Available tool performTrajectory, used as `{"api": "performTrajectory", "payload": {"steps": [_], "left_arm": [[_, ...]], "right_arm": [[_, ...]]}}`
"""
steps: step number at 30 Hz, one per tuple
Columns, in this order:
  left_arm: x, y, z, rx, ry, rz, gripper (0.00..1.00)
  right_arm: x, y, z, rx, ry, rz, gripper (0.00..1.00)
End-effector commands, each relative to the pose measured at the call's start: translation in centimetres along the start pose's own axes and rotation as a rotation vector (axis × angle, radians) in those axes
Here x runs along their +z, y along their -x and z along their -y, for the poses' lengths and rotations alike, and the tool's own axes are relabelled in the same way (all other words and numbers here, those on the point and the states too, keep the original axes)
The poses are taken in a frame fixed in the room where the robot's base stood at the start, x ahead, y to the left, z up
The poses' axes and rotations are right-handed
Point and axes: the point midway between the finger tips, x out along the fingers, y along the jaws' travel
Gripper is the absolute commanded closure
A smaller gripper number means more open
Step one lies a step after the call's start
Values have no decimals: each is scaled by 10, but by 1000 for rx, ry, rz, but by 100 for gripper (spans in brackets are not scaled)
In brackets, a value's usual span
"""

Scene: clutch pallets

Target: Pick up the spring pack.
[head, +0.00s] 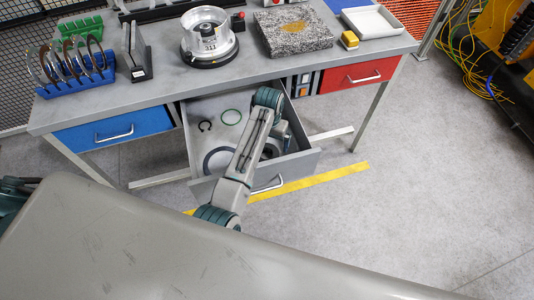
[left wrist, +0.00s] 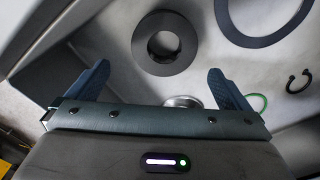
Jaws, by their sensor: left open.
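My left gripper (left wrist: 156,82) is open and empty inside the open grey drawer (head: 309,160); in the head view my own arm hides its fingers. In the left wrist view a thick dark grey disc with a central hole (left wrist: 143,45) lies on the drawer floor just beyond the fingertips, apart from them. A small silver round piece (left wrist: 182,101) shows between the fingers, mostly hidden by the gripper body. I cannot tell for sure which of these two is the spring pack. My right gripper is not in view.
The drawer also holds a large thin dark ring (head: 207,162), a black snap ring (head: 205,125) and a green ring (head: 232,117). Its walls stand close around my gripper. Above is the bench top (head: 165,75) with a clear round housing (head: 208,35) and a stone plate (head: 270,38).

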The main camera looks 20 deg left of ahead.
Motion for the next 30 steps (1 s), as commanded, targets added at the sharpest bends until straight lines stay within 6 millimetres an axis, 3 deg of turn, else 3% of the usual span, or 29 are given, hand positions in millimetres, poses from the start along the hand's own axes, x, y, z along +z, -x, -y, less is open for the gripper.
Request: {"api": "performTrajectory", "payload": {"steps": [5, 18, 27, 30], "left_arm": [[0, -17, 1, 0, 1, -1, 0], [3, -66, 6, 0, 0, 0, 0], [3, -71, 6, 0, 0, -2, 0], [3, -70, 6, 1, 0, -2, 20]], "right_arm": [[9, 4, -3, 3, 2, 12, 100], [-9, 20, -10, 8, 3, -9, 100], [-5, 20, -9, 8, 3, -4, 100], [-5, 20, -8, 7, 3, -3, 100]]}}
